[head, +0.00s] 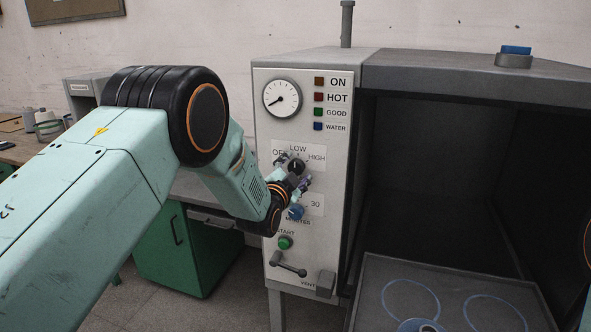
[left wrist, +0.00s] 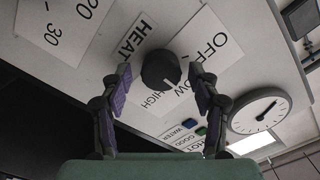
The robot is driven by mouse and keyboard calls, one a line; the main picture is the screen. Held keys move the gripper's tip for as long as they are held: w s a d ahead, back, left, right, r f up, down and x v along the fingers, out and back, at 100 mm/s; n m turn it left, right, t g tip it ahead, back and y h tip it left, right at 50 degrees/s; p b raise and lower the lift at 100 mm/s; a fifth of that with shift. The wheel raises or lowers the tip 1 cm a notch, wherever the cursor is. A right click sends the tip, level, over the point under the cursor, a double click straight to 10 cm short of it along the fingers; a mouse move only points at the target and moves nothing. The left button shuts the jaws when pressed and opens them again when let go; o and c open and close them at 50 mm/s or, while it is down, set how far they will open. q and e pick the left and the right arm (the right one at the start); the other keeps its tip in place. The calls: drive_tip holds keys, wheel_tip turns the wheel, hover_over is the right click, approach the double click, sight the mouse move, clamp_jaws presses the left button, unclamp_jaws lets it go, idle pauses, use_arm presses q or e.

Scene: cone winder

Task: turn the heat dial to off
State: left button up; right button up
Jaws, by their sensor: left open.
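The heat dial (head: 297,166) is a black round knob on the light grey control panel, below the OFF, LOW and HIGH marks. Its pale pointer mark seems to face LOW, but it is small. My left gripper (head: 298,182) is at the panel by the dial and partly covers the area below it. In the left wrist view the dial (left wrist: 160,70) lies between the two purple-padded fingers of the open left gripper (left wrist: 162,88), with a gap on each side. Contact does not show. My right gripper is out of view.
A blue minutes knob (head: 296,211), a green start button (head: 285,242) and a vent lever (head: 288,265) sit below on the panel. A gauge (head: 282,98) and indicator lamps are above. The dark open chamber (head: 440,180) with a tray (head: 450,275) is right.

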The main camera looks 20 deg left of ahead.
use_arm(q)
drive_tip(key=shift+w+a+f, duration=0.1)
drive_tip(key=shift+w, duration=0.05)
drive_tip(key=shift+a, duration=0.15)
drive_tip(key=shift+d, duration=0.25)
drive_tip(key=c, duration=0.3)
drive_tip(key=shift+a, duration=0.1)
drive_tip(key=c, duration=0.9)
drive_tip(key=shift+o, duration=0.2)
